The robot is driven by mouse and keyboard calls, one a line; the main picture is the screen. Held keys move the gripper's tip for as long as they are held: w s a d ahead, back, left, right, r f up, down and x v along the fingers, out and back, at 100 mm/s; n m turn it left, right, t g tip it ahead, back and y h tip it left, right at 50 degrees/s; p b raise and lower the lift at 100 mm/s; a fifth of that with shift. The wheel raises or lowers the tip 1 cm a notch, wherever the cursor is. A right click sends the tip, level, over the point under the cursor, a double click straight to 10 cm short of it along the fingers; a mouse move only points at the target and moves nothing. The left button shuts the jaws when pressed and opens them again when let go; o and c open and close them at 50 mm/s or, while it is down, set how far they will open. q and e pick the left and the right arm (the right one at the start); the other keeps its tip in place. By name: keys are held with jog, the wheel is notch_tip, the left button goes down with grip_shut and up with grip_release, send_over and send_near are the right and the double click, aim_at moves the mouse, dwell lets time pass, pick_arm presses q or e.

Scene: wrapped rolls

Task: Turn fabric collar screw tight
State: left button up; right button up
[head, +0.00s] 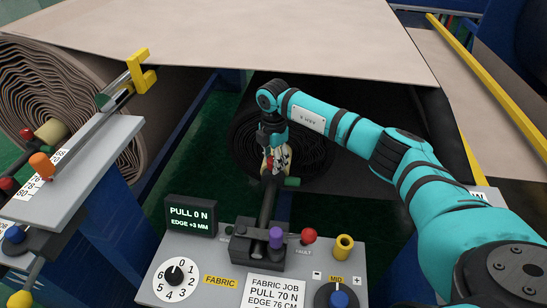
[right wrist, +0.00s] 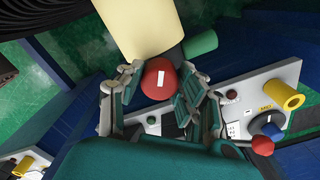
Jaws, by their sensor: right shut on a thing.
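The red collar screw knob (right wrist: 158,78) with a white line across its face sits between my right gripper's fingers in the right wrist view. My right gripper (right wrist: 163,76) is shut on it. A cream collar (right wrist: 140,27) and a green knob (right wrist: 200,44) are just beyond. In the head view my right gripper (head: 275,163) is at the far end of the dark bar (head: 267,202), by the green knob (head: 292,182); the red knob is mostly hidden there. The display (head: 190,216) reads PULL 0 N, EDGE +3 MM. My left gripper is not in view.
The grey fabric panel (head: 355,258) carries a numbered dial (head: 176,275), purple knob (head: 276,238), red fault knob (head: 309,236), yellow post (head: 344,246) and blue knob (head: 339,299). The job card (head: 273,291) says PULL 70 N, EDGE 76 CM.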

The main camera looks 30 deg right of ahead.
jog(key=m+p, duration=0.1)
jog(key=m, duration=0.1)
jog(key=m+p, duration=0.1)
jog(key=m, duration=0.2)
jog(key=shift+r+m, duration=0.2)
jog(key=shift+m, duration=0.1)
jog(key=m+p, duration=0.2)
jog(key=m, duration=0.2)
jog(key=shift+m, duration=0.3)
jog(key=shift+f, duration=0.1)
jog(key=o, duration=1.1)
jog(key=shift+o, duration=0.2)
notch_tip(320, 180, up, 12)
